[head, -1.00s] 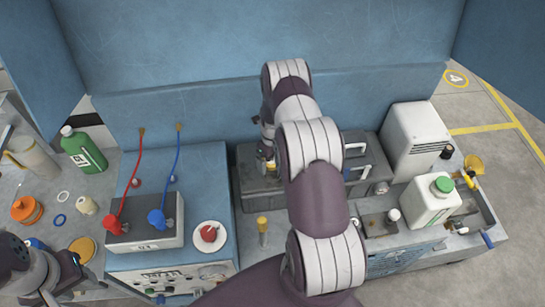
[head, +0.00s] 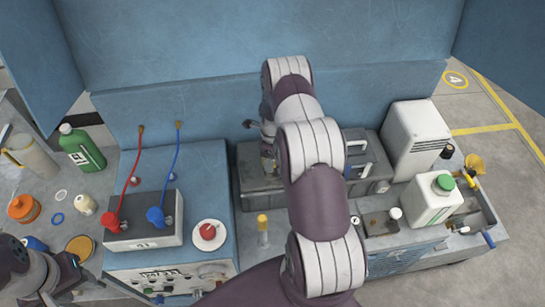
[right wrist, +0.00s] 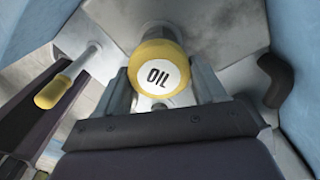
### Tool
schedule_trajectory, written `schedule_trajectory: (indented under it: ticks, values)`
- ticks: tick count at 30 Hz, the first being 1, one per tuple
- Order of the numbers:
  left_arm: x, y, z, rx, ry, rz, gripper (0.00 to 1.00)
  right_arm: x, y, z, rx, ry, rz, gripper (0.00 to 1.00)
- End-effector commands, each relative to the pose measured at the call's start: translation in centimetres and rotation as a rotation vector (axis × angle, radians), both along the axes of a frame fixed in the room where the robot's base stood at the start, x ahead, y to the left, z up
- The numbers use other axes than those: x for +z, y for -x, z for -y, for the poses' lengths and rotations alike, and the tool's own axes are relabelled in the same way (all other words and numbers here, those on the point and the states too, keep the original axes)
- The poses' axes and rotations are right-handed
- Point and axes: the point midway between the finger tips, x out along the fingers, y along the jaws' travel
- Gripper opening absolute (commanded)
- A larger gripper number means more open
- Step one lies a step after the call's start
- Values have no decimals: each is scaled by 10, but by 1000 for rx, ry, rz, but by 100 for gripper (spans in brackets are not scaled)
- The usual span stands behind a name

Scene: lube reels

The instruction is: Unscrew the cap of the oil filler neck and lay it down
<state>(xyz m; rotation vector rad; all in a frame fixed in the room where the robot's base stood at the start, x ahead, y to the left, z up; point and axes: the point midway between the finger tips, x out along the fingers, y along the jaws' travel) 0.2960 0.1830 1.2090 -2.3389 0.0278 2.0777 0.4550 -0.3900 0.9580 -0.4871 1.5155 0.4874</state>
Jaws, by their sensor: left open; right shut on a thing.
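The yellow oil cap (right wrist: 158,68), with a white disc marked OIL, sits between the two fingers of my right gripper (right wrist: 163,85) in the right wrist view. The gripper is shut on it. Grey metal shows behind the cap; I cannot tell whether the cap is on its neck or free. In the head view my right arm hides most of this spot over the dark grey engine block (head: 255,190). My left gripper (head: 72,262) is open and empty at the lower left, over the side bench.
A yellow-handled stick (head: 262,222) stands in front of the block; it also shows in the right wrist view (right wrist: 52,92). A white jug (head: 432,203) stands at right. A saucer (head: 208,235) with a red item and a box with red and blue clamps (head: 143,232) lie left.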

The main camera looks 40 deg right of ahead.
Motion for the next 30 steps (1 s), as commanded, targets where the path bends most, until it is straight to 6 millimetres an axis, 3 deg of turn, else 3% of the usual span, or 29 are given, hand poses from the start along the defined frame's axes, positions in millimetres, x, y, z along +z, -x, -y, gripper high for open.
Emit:
schedule_trajectory:
  ticks: [2, 9, 19, 25, 30]
  values:
    - [-3, 0, 0, 0, 0, 0, 43, -1, -1, 0, 36, 0, 1, 40]
    - [-16, 0, 0, 0, 0, 0, 43, -2, -2, 2, 413, 1, 2, 40]
    - [-17, 0, 0, 0, 0, 0, 43, -2, -2, 1, 481, 1, 1, 40]
    - [-29, 0, 0, 0, 0, 0, 43, -4, -4, 2, 833, 1, 1, 40]
    - [-28, 0, 0, 0, 0, 0, 43, -2, -4, 2, 902, 0, 0, 40]
